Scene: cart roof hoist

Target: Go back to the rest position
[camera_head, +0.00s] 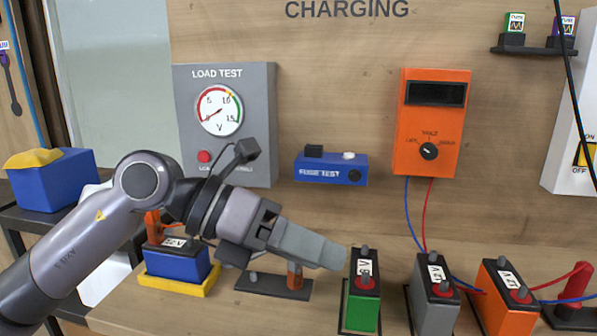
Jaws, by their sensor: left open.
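My left arm comes in from the left and its gripper (328,255) points to the right, above the wooden bench. The gripper is seen from the side, with its jaws open and nothing visible between them. Its fingertips show just left of the top of a green battery (364,300); whether they touch it I cannot tell. The arm hides part of the bench and the lower part of the load test panel. My right gripper is not in view.
A blue battery (178,262) on a yellow base is close behind my arm. Grey (433,300) and orange (507,300) batteries stand to the right. The load test panel (258,95), blue fuse tester (331,170) and orange multimeter (436,165) are on the back wall. A blue box (55,185) is at left.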

